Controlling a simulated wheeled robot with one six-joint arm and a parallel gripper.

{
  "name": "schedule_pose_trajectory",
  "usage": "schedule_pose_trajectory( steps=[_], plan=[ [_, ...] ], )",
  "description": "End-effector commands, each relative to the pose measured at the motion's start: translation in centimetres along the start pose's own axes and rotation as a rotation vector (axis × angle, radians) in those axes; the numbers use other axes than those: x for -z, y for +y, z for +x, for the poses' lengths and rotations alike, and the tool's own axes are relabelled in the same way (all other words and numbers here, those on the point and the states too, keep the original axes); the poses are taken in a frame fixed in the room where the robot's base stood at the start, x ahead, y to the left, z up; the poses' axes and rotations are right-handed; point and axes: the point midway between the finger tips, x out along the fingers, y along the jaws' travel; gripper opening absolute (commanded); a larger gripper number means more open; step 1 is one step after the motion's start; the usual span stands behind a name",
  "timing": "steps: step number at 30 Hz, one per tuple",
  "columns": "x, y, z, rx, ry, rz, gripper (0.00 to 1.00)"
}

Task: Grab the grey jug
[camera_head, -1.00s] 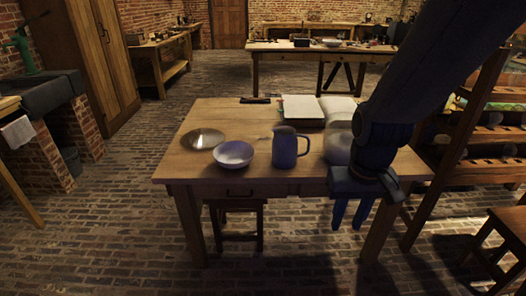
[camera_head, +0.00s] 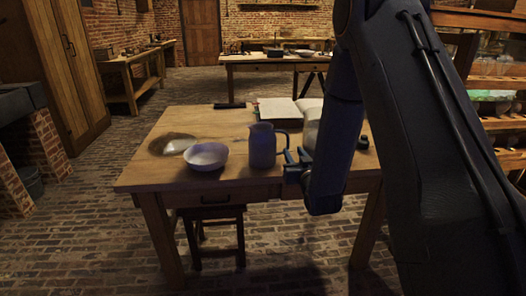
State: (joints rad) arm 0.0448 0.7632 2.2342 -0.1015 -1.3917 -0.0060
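The grey jug (camera_head: 262,146) stands upright on the wooden table (camera_head: 150,180), near its front edge, with its handle on the right side. I cannot tell whether a finger touches the handle.
A pale bowl (camera_head: 206,156) stands just left of the jug, and a shallow plate (camera_head: 171,145) lies further left. An open book (camera_head: 279,109) lies behind the jug. A pale rounded vessel (camera_head: 311,136) is partly hidden behind my arm. A stool (camera_head: 212,212) stands beneath the table.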

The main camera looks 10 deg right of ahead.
Motion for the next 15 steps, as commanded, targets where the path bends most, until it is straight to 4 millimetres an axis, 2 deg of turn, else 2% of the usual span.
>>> schedule_pose_trajectory(
  steps=[5, 15],
  plan=[
    [0.1, 0.0, 1.0, 0.001, 0.039, 0.000, 0.30],
    [0.5, 0.0, 4.8, 0.001, 0.039, 0.001, 0.30]
  ],
)
